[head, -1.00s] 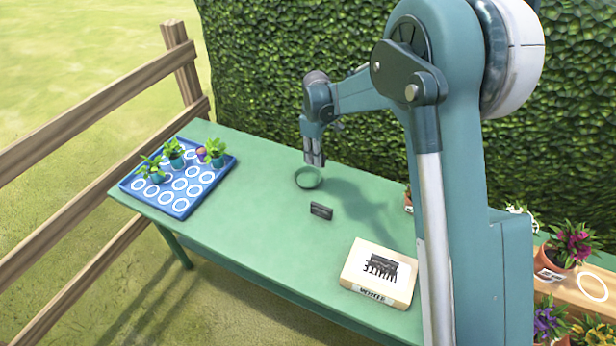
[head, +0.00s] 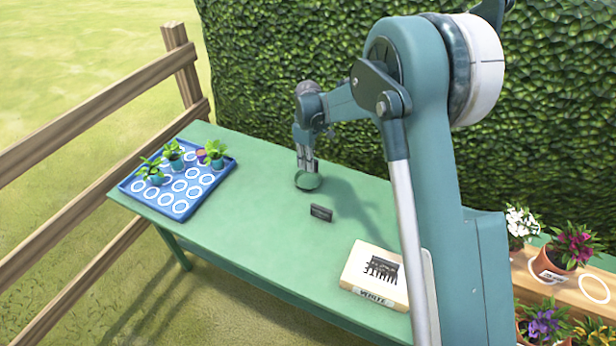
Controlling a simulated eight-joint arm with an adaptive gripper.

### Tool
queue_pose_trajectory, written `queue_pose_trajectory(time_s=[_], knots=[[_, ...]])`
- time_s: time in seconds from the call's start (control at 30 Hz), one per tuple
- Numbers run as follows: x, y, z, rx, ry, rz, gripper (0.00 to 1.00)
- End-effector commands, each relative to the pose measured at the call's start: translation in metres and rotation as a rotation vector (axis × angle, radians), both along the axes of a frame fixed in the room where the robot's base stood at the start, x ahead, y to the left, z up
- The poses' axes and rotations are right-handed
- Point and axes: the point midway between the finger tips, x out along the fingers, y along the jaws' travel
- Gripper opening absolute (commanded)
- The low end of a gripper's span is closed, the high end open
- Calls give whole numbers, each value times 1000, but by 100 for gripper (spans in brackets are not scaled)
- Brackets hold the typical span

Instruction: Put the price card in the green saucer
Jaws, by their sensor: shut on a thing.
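The green saucer (head: 308,182) is on the middle of the green table, near its back edge. My gripper (head: 307,168) points down at the saucer's rim and is shut on it; the fingers cover part of the rim. I cannot tell whether the saucer is lifted off the table. A small dark card (head: 321,213), which looks like the price card, stands on the table in front of the saucer, apart from it and from my gripper. Its writing is too small to read.
A blue tray (head: 133,187) with several potted plants is at the table's left end. Potted flowers (head: 553,263) stand far right. The table's left middle is clear.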

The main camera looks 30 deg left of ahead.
Motion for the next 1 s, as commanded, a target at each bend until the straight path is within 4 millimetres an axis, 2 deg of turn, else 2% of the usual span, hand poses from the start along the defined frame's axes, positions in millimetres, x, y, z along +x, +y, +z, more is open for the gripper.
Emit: queue_pose_trajectory(time_s=[0.03, 0.2, 0.67, 1.0], knots=[[0, 0, -9, 0, 0, 0, 0], [0, 0, -26, 0, 0, 0, 0], [0, 0, -31, 0, 0, 0, 0], [0, 0, -63, 0, 0, 0, 0]])
